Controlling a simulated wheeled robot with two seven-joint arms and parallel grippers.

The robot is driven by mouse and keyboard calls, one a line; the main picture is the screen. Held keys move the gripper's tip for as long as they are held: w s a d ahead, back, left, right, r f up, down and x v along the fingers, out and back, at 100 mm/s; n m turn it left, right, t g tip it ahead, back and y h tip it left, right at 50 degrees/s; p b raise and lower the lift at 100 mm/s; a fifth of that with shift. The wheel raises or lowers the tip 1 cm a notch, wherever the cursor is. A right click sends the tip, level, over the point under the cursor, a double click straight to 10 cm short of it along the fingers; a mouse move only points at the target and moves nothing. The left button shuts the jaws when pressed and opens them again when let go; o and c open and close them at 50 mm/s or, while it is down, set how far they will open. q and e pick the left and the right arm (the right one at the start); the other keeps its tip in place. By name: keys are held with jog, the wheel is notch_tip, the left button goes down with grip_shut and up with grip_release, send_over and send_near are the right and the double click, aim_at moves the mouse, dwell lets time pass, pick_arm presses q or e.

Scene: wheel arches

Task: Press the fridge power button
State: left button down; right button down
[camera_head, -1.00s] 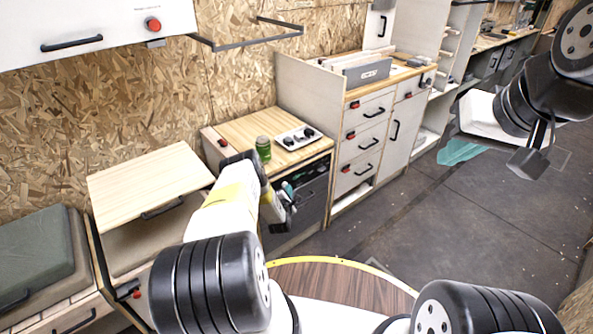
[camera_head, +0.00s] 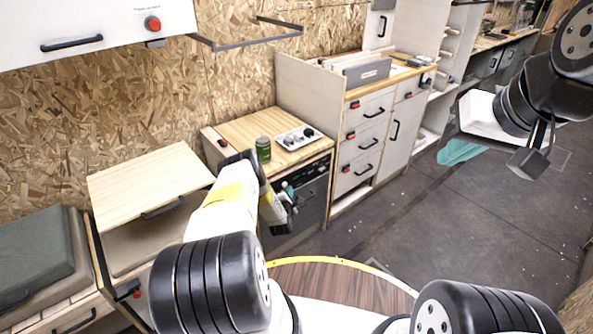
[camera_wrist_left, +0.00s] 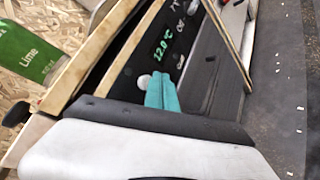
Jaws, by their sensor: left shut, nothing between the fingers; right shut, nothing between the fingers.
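The fridge (camera_head: 313,203) is the dark drawer-like unit under the wooden counter in the head view. Its black control panel (camera_wrist_left: 185,58) fills the middle of the left wrist view, with a green display (camera_wrist_left: 165,42) reading 12.0 °C and small white symbols. A pale round spot (camera_wrist_left: 143,81), perhaps the power button, shows beside the fingertips. My left gripper (camera_head: 289,191) is shut and empty at the fridge front; its teal fingertips (camera_wrist_left: 162,92) are close to the panel. I cannot tell whether they touch it. My right gripper (camera_head: 530,160) is shut and empty, far right above the floor.
The counter's wooden edge (camera_wrist_left: 95,55) runs close above my left gripper. A drawer cabinet (camera_head: 368,140) stands to the right. The floor ahead is open.

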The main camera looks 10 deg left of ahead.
pick_arm(q)
jog(key=shift+s+d, duration=0.1)
jog(key=shift+s+d, duration=0.9)
jog(key=shift+d, duration=0.25)
jog(key=shift+s+d, duration=0.9)
jog(key=shift+d, duration=0.25)
